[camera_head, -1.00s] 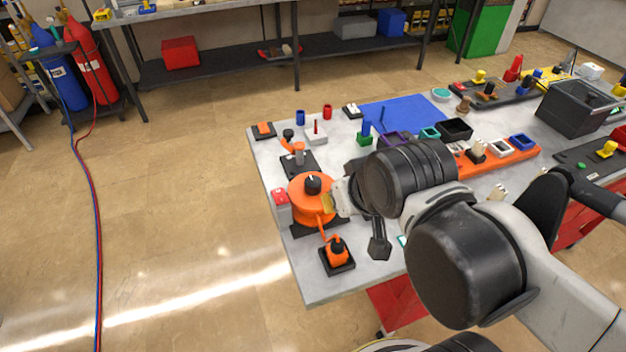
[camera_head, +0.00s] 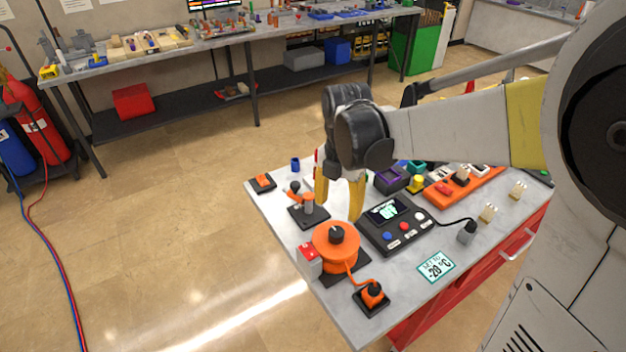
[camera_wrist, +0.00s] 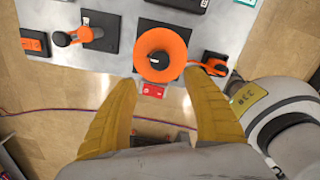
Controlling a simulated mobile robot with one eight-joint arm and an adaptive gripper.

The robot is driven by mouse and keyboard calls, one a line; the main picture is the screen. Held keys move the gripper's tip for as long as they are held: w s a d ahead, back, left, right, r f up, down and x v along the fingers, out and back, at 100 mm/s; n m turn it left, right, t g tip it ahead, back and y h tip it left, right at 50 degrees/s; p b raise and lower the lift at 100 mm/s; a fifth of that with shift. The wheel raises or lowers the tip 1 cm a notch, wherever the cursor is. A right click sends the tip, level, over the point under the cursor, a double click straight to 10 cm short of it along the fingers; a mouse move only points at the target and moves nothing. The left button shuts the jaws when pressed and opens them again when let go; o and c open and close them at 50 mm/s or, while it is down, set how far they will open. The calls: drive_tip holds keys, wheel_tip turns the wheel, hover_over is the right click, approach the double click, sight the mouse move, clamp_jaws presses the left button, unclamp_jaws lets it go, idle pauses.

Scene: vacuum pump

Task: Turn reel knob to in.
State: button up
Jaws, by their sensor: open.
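The orange reel (camera_head: 335,246) stands on a dark base on the table near its left front corner. Its black knob (camera_head: 336,234) sits on top in the middle. In the wrist view the reel (camera_wrist: 178,40) is beyond the fingertips, with the knob (camera_wrist: 159,59) showing a light pointer mark. My gripper (camera_head: 341,196) has yellow fingers that are apart with nothing between them. It hangs pointing down above the table, up and behind the reel in the head view. In the wrist view my gripper (camera_wrist: 166,80) has its fingers on either side of the knob's line, apart from it.
A red-topped box (camera_head: 308,261) stands beside the reel. An orange plug (camera_head: 371,294) on a black base is joined to it by a cord. A lever device (camera_head: 308,206) and a black console (camera_head: 397,226) stand close by.

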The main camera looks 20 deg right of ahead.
sight(336, 232)
drive_tip(key=shift+w+f+n, duration=0.1)
drive_tip(key=shift+f+n, duration=0.15)
drive_tip(key=shift+n, duration=0.05)
wheel_tip(336, 232, down, 11)
drive_tip(key=b, duration=0.3)
drive_tip(key=shift+d+r, duration=0.1)
drive_tip(key=shift+r, duration=0.1)
drive_tip(key=c, duration=1.2)
